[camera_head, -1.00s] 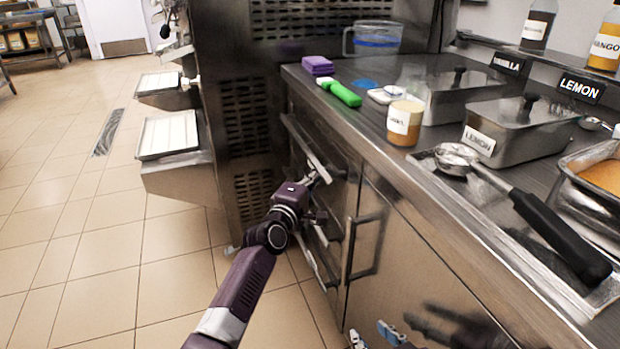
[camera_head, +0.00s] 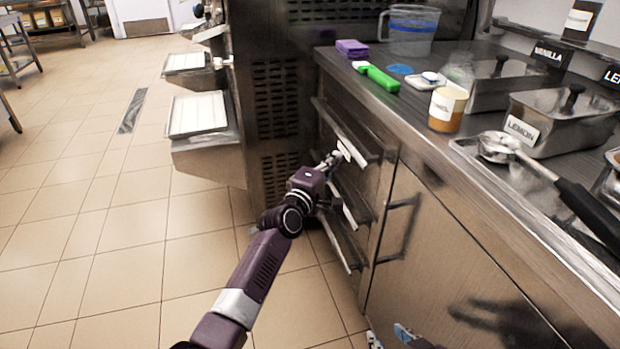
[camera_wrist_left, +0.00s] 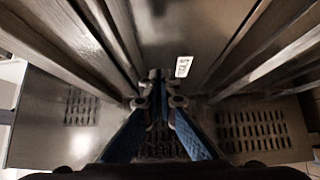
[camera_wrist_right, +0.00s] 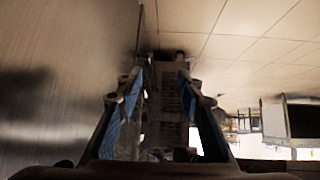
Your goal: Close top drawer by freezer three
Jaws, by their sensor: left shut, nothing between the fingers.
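A stack of steel drawers stands in the counter beside the tall freezer. The top drawer (camera_head: 350,125) has a long bar handle along its front edge; I cannot tell whether a small gap remains behind its front. My left gripper (camera_head: 332,162) is at the drawer fronts, just below the top handle, its tips close to the metal; contact is unclear. In the left wrist view its fingers (camera_wrist_left: 160,82) are together and empty, between drawer bars. My right gripper (camera_head: 390,336) shows only its blue tips at the bottom edge. In the right wrist view its fingers (camera_wrist_right: 160,85) are apart and empty.
The freezer's vented side (camera_head: 275,100) stands left of the drawers. A cabinet door with a handle (camera_head: 398,230) is to their right. The tiled floor (camera_head: 90,230) at left is clear.

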